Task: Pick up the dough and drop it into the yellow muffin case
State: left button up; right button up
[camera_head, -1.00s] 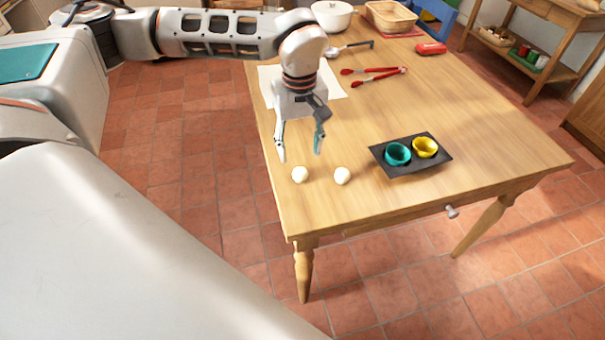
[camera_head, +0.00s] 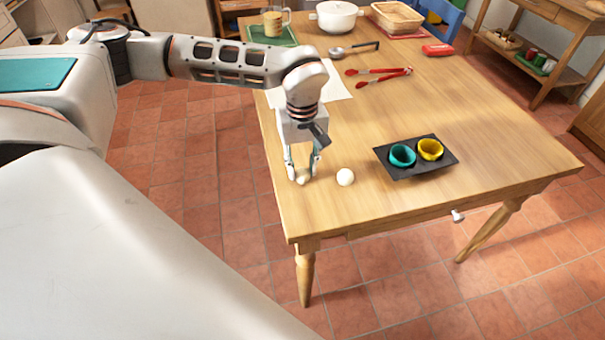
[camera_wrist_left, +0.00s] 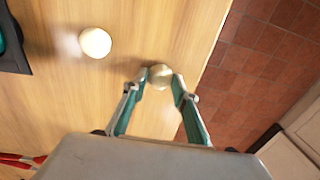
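Two pale, round dough balls are on the wooden table near its front left corner. My left gripper (camera_head: 302,176) points down over the left dough ball (camera_head: 302,181), with its fingers drawn in on both sides of it. In the left wrist view this dough ball (camera_wrist_left: 160,77) sits between the fingertips, which appear to touch it. The other dough ball (camera_head: 345,177) lies free just to the right. The yellow muffin case (camera_head: 430,149) and a teal case (camera_head: 402,155) stand on a black tray (camera_head: 412,173) farther right. My right gripper is not in view.
Red-handled tongs (camera_head: 380,72), a ladle (camera_head: 350,49), a white sheet (camera_head: 335,88) and a red object (camera_head: 438,50) lie farther back. A white pot (camera_head: 336,17) and a basket (camera_head: 396,16) stand at the far end.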

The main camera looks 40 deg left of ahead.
aim_at(302, 171)
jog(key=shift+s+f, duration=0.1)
pick_arm(q)
jog(key=shift+r, duration=0.2)
notch_tip(302, 171, up, 20)
jog(key=p, duration=0.3)
jog(key=shift+f, duration=0.15)
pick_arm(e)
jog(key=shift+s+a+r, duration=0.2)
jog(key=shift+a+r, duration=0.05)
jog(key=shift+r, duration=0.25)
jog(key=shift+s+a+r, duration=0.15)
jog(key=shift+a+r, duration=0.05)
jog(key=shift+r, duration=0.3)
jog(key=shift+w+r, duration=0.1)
